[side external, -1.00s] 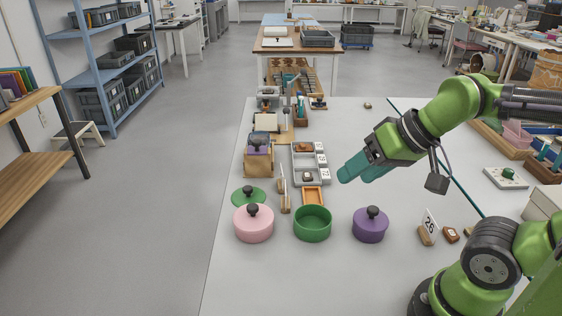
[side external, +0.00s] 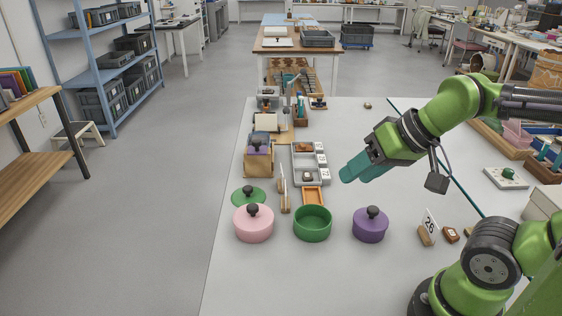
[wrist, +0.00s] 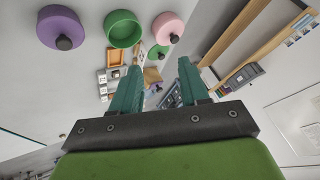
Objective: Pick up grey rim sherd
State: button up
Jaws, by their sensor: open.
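I cannot pick out a grey rim sherd for certain in either view. A grey compartment tray (side external: 297,168) with white number cards holds small brownish sherds, one at its far end (side external: 304,147) and one nearer (side external: 308,177). My gripper (side external: 345,175) is in the air to the right of this tray, angled down and left. In the wrist view its two teal fingers (wrist: 158,68) stand apart with nothing held between them. The tray also shows in the wrist view, left of the fingers, small and partly hidden.
A pink lidded pot (side external: 254,224), an open green pot (side external: 312,224) and a purple lidded pot (side external: 370,226) line the near side. A green lid (side external: 241,197) and an orange tray (side external: 320,197) lie behind them. A number 26 card (side external: 429,223) stands right. The table's middle is clear.

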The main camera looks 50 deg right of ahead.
jog(key=x, duration=0.2)
jog(key=m+g+h, duration=0.2)
jog(key=m+g, duration=0.1)
jog(key=g, duration=0.4)
send_over(309, 177)
notch_tip(309, 177, down, 6)
jog(key=f, duration=1)
jog(key=shift+s+a+f, duration=0.15)
jog(key=shift+s+f, duration=0.15)
jog(key=shift+f, duration=0.1)
jog(key=shift+w+f, duration=0.15)
jog(key=shift+f, duration=1.25)
jog(key=shift+w+f, duration=0.15)
jog(key=shift+f, duration=1.2)
